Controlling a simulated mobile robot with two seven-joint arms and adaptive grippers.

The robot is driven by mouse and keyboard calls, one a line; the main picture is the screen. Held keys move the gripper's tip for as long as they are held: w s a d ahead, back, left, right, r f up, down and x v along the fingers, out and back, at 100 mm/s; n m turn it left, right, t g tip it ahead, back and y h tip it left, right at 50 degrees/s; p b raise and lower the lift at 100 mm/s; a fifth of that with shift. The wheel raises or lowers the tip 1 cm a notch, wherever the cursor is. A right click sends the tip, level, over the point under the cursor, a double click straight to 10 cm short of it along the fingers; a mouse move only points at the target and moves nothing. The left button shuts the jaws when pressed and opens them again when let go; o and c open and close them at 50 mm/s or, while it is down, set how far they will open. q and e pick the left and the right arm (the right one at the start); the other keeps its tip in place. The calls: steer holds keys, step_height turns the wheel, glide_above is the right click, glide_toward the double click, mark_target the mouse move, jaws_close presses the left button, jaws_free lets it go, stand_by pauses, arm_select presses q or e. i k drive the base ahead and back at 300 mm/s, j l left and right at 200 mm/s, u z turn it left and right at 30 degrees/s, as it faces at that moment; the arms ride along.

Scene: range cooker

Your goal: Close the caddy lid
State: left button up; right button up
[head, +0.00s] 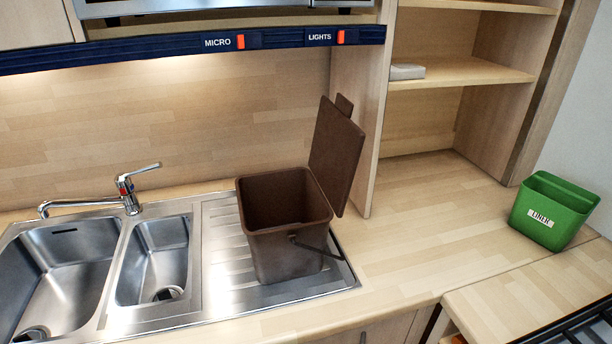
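The brown caddy (285,252) stands upright on the ribbed steel drainer, to the right of the sink bowls. Its top is uncovered and its dark inside shows. The caddy lid (336,155) stands raised at the caddy's right side, leaning a little past upright, with a small tab at its top. A thin dark handle (318,248) hangs across the caddy's front right side. Neither of my grippers shows in the head view.
A chrome tap (130,192) stands behind two sink bowls at the left. A wooden upright panel (361,110) rises close behind the lid. A green caddy (551,211) stands on the counter at the right. The counter (430,220) between is clear.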

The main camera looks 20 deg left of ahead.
mark_target(338, 143)
steer(key=j+z, duration=0.2)
steer(key=z, duration=0.2)
steer(key=k+j+z, duration=0.15)
steer(key=z, duration=0.25)
steer(key=k+j+z, duration=0.1)
steer(key=z, duration=0.3)
